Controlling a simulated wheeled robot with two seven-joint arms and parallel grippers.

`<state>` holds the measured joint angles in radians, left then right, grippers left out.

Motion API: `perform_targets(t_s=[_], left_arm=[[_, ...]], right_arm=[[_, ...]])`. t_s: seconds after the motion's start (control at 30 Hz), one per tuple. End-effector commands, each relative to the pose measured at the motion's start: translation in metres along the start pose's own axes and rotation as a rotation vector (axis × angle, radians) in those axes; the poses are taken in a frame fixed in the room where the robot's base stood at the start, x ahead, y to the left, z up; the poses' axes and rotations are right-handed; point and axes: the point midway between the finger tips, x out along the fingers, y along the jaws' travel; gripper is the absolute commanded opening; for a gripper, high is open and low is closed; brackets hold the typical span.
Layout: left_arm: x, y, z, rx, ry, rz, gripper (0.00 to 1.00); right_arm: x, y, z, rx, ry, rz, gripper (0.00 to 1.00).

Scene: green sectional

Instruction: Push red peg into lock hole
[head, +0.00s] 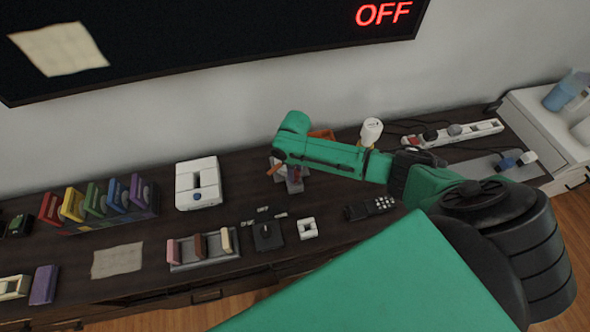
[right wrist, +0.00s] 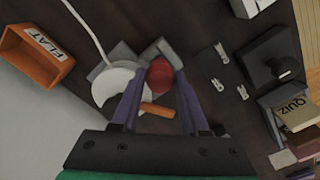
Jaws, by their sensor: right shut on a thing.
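The red peg (right wrist: 160,73) shows its round red end between the two fingertips of my right gripper (right wrist: 161,76) in the right wrist view. The fingers are shut on it. A grey block-like body (right wrist: 115,54), which looks like the lock, lies just beyond the fingertips; it also shows in the head view (head: 293,184) under my right forearm's end. The hole is hidden, so I cannot tell how far the peg is inside. My left gripper is not in view.
A white round piece (right wrist: 112,84) and an orange stick (right wrist: 157,110) lie close to the fingers. An orange box marked FLAT (right wrist: 35,56) stands nearby. Small grey pieces (right wrist: 220,53) and a black knobbed box (right wrist: 275,66) lie to the right. A white device (head: 198,183) stands on the dark table.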

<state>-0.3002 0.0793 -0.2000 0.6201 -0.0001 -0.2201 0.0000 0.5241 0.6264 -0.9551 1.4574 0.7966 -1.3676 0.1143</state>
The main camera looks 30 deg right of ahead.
Motion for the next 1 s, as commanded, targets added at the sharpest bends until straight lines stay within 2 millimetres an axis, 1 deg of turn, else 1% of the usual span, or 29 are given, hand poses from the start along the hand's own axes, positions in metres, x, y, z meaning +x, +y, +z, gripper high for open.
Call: perform_targets(t_s=[0.53, 0.57, 0.6, 0.63, 0.9, 1.0], left_arm=[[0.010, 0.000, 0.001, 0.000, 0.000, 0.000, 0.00], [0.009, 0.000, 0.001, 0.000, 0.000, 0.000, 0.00], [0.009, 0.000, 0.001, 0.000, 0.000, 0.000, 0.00], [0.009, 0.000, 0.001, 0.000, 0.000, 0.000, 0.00], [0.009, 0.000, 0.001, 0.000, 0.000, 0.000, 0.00], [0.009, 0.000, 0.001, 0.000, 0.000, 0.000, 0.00]], right_arm=[[0.015, 0.000, 0.000, 0.000, 0.000, 0.000, 0.00], [0.013, 0.000, 0.000, 0.000, 0.001, 0.000, 0.56], [0.013, 0.000, 0.000, 0.000, 0.001, 0.000, 0.71], [0.013, 0.000, 0.000, 0.000, 0.000, 0.000, 0.79], [0.013, 0.000, 0.000, 0.000, 0.000, 0.000, 0.79], [0.009, 0.000, 0.000, 0.000, 0.001, 0.000, 0.79]])
